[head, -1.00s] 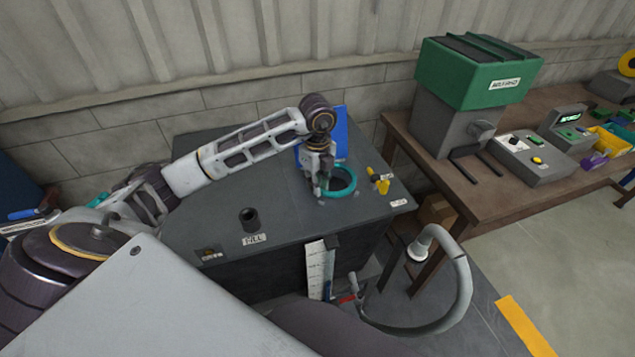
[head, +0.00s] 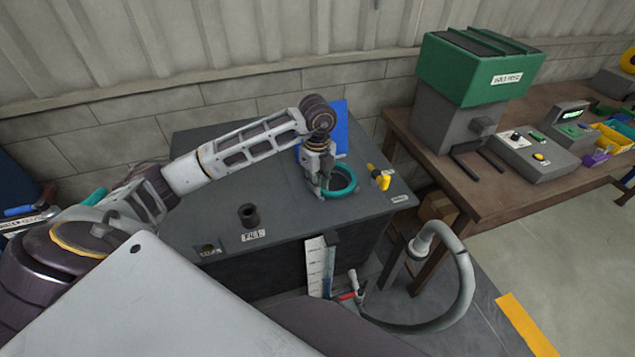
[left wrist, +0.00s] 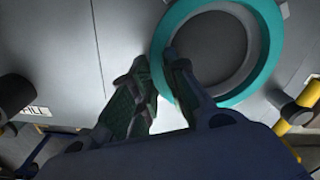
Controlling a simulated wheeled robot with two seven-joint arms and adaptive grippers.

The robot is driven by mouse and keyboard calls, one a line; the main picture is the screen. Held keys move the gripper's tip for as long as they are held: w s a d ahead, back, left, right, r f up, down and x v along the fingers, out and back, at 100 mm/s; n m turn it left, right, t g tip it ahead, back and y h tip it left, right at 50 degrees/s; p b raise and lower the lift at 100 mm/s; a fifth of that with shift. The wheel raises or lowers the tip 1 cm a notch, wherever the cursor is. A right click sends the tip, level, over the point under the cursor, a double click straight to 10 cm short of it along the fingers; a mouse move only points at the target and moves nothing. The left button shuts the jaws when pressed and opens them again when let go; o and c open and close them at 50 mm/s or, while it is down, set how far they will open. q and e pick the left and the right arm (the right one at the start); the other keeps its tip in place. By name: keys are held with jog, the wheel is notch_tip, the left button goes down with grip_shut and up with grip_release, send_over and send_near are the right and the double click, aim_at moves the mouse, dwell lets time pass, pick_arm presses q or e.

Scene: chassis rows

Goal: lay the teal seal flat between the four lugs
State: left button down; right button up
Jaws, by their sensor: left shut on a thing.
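The teal seal (head: 341,192) is a ring over the right part of the dark grey tank top (head: 290,215). My left gripper (head: 325,190) reaches in from the left, points down and is shut on the seal's left rim. In the left wrist view the seal (left wrist: 264,72) fills the upper right, and the left gripper's fingers (left wrist: 158,65) meet its near left edge. The seal looks about level; I cannot tell whether it touches the top. My right gripper is not in view.
A yellow-handled fitting (head: 380,178) stands close right of the seal. A blue panel (head: 338,125) stands behind. A short black pipe (head: 249,215) by a FILL label (head: 253,235) rises at front left. A grey hose (head: 463,280) curves at front right. The tank top's middle is clear.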

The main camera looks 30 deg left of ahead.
pick_arm(q)
jog(key=shift+s+f, duration=0.2)
jog(key=shift+f, duration=0.2)
dwell(0.5)
jog(key=c, duration=1.3)
grip_release()
jog(key=shift+f, duration=0.1)
jog(key=shift+w, duration=0.15)
jog(key=shift+r, duration=0.25)
jog(key=shift+w+r, duration=0.1)
jog(key=shift+r, duration=5.85)
